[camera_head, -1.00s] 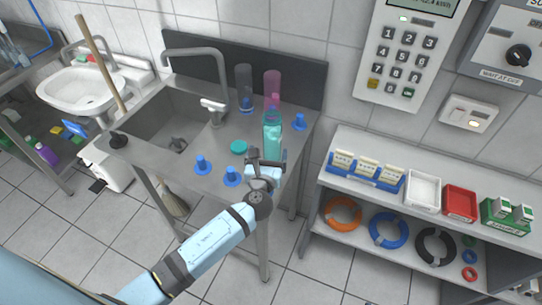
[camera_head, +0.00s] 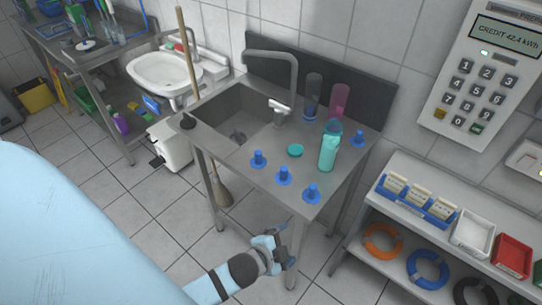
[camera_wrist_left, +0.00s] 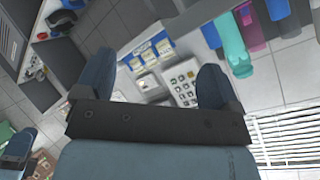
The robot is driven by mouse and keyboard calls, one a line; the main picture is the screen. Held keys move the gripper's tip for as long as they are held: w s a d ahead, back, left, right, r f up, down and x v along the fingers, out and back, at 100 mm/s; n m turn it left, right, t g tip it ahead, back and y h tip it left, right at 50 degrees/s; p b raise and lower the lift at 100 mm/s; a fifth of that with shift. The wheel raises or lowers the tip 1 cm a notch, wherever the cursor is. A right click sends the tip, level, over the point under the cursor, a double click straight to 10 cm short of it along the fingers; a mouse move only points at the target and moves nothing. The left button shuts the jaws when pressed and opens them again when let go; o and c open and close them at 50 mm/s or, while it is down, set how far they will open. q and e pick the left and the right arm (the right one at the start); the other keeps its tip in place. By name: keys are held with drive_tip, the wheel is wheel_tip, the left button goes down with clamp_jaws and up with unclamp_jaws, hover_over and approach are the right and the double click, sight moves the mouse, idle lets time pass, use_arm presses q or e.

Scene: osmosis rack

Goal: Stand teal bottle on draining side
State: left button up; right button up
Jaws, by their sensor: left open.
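The teal bottle (camera_head: 327,153) stands upright on the steel draining side (camera_head: 270,181), right of the sink basin. Whether it covers a blue peg cannot be told. It also shows in the left wrist view (camera_wrist_left: 234,45). My left gripper (camera_head: 284,250) is below the counter's front edge, apart from the bottle. Its two fingers are spread and empty in the left wrist view (camera_wrist_left: 152,62).
Several blue pegs (camera_head: 284,176) and a teal disc (camera_head: 295,150) sit around the bottle. A shelf with trays (camera_head: 473,234) is at right. A tap (camera_head: 294,80) arches over the basin (camera_head: 236,118).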

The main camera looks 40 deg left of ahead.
use_arm(q)
drive_tip(key=s+f+n+h, duration=0.1)
drive_tip(key=s+f+n, duration=0.1)
drive_tip(key=s+n, duration=0.4)
drive_tip(key=shift+s+d+n+g+h, duration=0.15)
drive_tip(key=shift+s+n+g+h, duration=0.2)
drive_tip(key=shift+n, duration=0.65)
